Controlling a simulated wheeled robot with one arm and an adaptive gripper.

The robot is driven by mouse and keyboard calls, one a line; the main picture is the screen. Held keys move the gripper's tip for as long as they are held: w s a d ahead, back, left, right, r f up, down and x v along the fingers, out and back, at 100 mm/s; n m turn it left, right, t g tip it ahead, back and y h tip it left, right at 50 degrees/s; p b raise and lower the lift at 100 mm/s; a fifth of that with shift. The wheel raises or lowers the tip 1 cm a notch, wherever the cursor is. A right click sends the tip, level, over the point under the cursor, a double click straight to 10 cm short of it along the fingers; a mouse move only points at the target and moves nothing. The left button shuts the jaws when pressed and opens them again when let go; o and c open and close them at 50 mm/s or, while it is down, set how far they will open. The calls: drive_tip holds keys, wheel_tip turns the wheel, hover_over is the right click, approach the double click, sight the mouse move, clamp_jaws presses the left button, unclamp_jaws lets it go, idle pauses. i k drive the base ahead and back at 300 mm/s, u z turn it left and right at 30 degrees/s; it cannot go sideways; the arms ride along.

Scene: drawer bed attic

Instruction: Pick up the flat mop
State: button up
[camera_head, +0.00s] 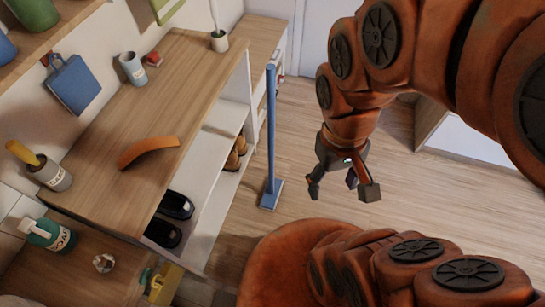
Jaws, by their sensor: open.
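The flat mop (271,135) is blue. It stands upright on the wooden floor, its long thin pole rising from a flat blue head, beside the front of the open cabinet. My gripper (343,193) hangs from my orange arm to the right of the mop, pointing down. Its fingers are spread and empty, apart from the mop. How far apart in depth they are is hard to tell.
The cabinet (215,157) left of the mop holds black slippers (175,205) and brown shoes (236,155). Its wooden top carries an orange curved object (148,151) and a cup (133,69). A soap bottle (49,234) stands lower left. Open floor (310,135) lies right of the mop.

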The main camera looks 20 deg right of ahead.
sight(269, 199)
drive_tip(key=z, duration=0.8)
drive_tip(key=k, duration=1)
drive_tip(key=u, duration=1.05)
drive_tip(key=i, duration=0.95)
